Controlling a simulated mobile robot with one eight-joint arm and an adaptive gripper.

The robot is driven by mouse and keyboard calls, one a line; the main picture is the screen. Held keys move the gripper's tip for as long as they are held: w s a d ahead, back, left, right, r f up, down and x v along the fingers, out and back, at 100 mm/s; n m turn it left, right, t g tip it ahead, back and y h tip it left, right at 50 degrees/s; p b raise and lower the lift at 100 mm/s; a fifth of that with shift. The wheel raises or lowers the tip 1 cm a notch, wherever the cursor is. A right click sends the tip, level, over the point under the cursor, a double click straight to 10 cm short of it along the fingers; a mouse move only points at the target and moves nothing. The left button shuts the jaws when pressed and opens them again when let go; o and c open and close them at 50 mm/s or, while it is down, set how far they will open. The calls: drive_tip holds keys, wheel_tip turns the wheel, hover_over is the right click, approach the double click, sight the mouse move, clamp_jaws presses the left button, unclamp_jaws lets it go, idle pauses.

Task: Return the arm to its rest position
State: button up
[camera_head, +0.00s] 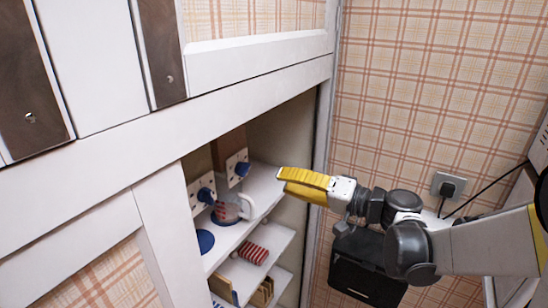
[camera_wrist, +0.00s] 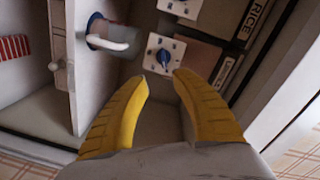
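My gripper (camera_head: 303,184) has yellow fingers and is at the right end of the head view's shelves, in front of the cupboard opening. In the wrist view my gripper (camera_wrist: 162,78) has its two fingers apart, with nothing held between them. My arm reaches in from the right side of the head view. A glass mug with a white handle (camera_head: 245,208) stands on the upper shelf (camera_head: 262,190), left of the fingers and apart from them. The mug's handle (camera_wrist: 108,43) also shows in the wrist view, beyond the left finger.
White plates with blue knobs (camera_head: 237,168) are near the mug. A red striped object (camera_head: 253,253) lies on a lower shelf. The cupboard's white frame (camera_head: 160,225) borders the opening. A box marked RICE (camera_wrist: 252,20) is at the upper right of the wrist view. A plugged-in socket (camera_head: 447,189) is on the plaid wall.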

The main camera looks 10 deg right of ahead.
drive_tip(key=s+a+f+g+h, duration=0.1)
drive_tip(key=s+f+g+h, duration=0.2)
drive_tip(key=s+f+h, duration=0.6)
drive_tip(key=s+d+f+n+h+b, duration=0.1)
drive_tip(key=s+d+h, duration=0.3)
drive_tip(key=s+d, duration=0.5)
drive_tip(key=s+n, duration=0.1)
drive_tip(key=s, duration=0.1)
drive_tip(key=shift+s+d+f+g+h, duration=0.25)
drive_tip(key=shift+s+f+g+h, duration=0.05)
drive_tip(key=shift+s+f+h, duration=0.1)
